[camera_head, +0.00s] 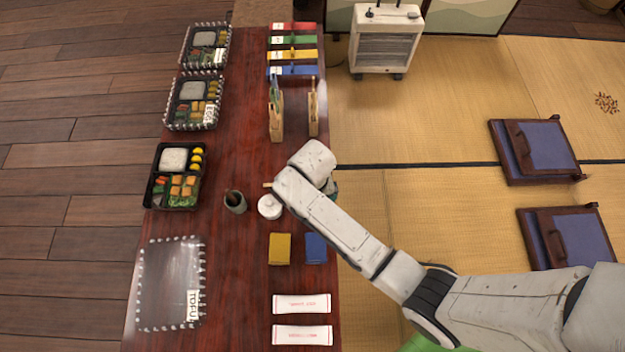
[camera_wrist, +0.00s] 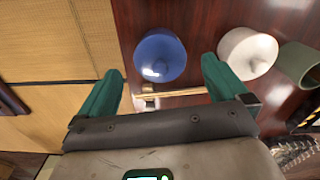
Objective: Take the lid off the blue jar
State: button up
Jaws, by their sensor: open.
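The blue jar (camera_wrist: 160,57) shows in the wrist view as a round, glossy blue shape, with a small bright spot near its lower edge. I cannot make out the seam between lid and jar. My gripper (camera_wrist: 162,70) is open, its two green fingers apart, one on each side of the blue jar's near edge in the picture. Nothing is held between them. In the head view my arm hides the blue jar, and only a bit of the green gripper shows behind the wrist.
A white jar (camera_head: 270,207) stands close beside the right finger in the wrist view, and a green cup (camera_head: 235,202) beyond it. A thin wooden stick (camera_wrist: 170,94) lies by the gripper. Lunch boxes (camera_head: 152,190) line the table's left side; yellow (camera_head: 279,249) and blue (camera_head: 316,248) packets lie nearer.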

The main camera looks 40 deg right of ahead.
notch_tip(320, 180, down, 2)
jog(key=shift+f, duration=0.1)
jog(key=shift+c, duration=0.5)
jog(key=c, duration=1)
